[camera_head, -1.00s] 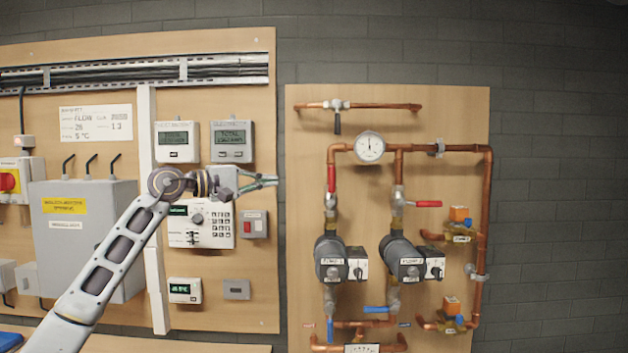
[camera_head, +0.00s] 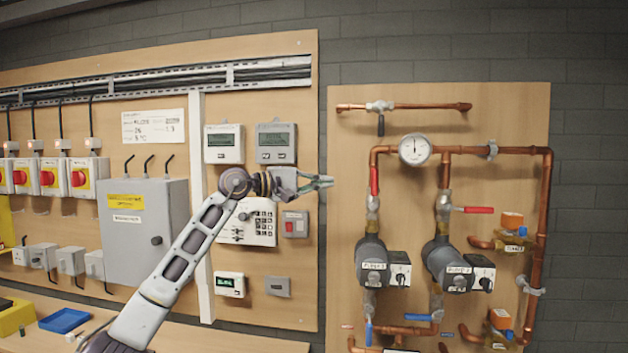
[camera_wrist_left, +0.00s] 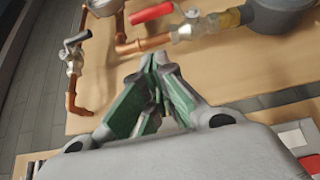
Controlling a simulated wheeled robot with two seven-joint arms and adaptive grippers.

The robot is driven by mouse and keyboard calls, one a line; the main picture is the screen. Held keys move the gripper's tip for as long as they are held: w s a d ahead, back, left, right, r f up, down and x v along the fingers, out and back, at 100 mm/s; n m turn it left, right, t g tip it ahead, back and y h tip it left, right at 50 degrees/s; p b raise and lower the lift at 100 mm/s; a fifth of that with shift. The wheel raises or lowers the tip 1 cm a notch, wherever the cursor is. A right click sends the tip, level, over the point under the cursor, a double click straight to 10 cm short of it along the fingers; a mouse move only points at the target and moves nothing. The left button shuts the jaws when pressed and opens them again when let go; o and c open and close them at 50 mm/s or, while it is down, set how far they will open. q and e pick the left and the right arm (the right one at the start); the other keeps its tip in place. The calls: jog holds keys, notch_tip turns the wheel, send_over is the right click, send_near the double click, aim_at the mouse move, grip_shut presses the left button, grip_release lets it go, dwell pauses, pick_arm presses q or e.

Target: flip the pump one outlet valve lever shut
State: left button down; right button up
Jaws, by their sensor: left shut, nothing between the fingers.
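The pump one outlet valve lever (camera_head: 374,181) is red and points upright, in line with its copper pipe, above pump one (camera_head: 371,263). In the left wrist view the red lever (camera_wrist_left: 152,12) lies along the pipe at the top. My left gripper (camera_head: 325,182) is shut and empty, left of the lever in the head view, with a gap between them. Its green fingers (camera_wrist_left: 158,68) are together in the wrist view, and the lever is beyond their tips. My right gripper is in neither view.
Pump two (camera_head: 450,264) has its own red lever (camera_head: 478,210), which points sideways. A pressure gauge (camera_head: 414,149) sits above the levers. A top pipe valve (camera_head: 380,107) has a dark lever. Blue levers (camera_head: 418,317) are below the pumps. A keypad panel (camera_head: 250,222) is behind my left arm.

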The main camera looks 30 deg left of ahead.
aim_at(374, 189)
pick_arm(q)
jog(key=w+d+p, duration=0.3)
jog(key=w+d, duration=0.2)
jog(key=d, duration=0.3)
jog(key=shift+p, duration=0.3)
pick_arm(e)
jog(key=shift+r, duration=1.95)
pick_arm(q)
jog(key=shift+s+r, duration=0.15)
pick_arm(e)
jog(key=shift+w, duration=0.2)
pick_arm(q)
jog(key=shift+w+d, duration=0.15)
jog(key=shift+w, duration=0.1)
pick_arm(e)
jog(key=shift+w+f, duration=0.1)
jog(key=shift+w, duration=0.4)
pick_arm(q)
jog(key=shift+s+r+m+g+y, duration=0.1)
jog(key=shift+s+m+g+y, duration=0.05)
jog(key=shift+m+g+y, duration=0.15)
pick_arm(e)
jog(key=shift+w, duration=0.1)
